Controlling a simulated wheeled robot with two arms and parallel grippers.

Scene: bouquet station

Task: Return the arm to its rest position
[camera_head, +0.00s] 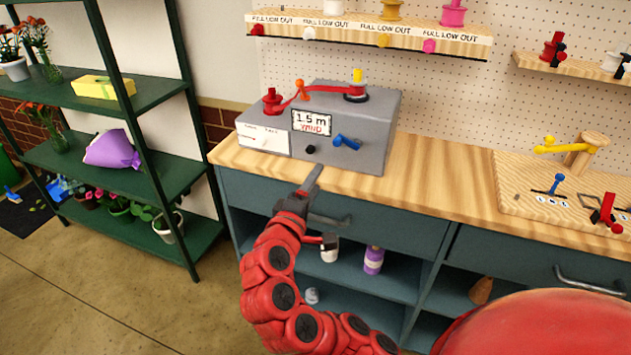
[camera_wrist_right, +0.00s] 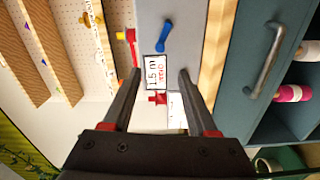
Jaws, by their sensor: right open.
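My right gripper (camera_head: 332,194) is in front of the counter's front edge, in the head view. Its arm (camera_head: 283,290) rises from the bottom of the picture. In the right wrist view the two dark fingers of this gripper (camera_wrist_right: 159,72) stand apart with nothing between them. They point at the grey ribbon machine (camera_head: 367,122), which also shows in the wrist view (camera_wrist_right: 172,88). The machine carries a "1.5 m" display (camera_head: 311,122), a blue lever (camera_head: 346,141) and red ribbon (camera_head: 310,88) on top. My left gripper is not in view.
The wooden counter (camera_head: 440,175) has drawers with handles and open shelves below, holding a purple bottle (camera_head: 373,260). A wooden board (camera_head: 520,198) with levers lies at right. A spool shelf (camera_head: 370,33) hangs above. Green plant shelves (camera_head: 150,103) stand left; the floor between is clear.

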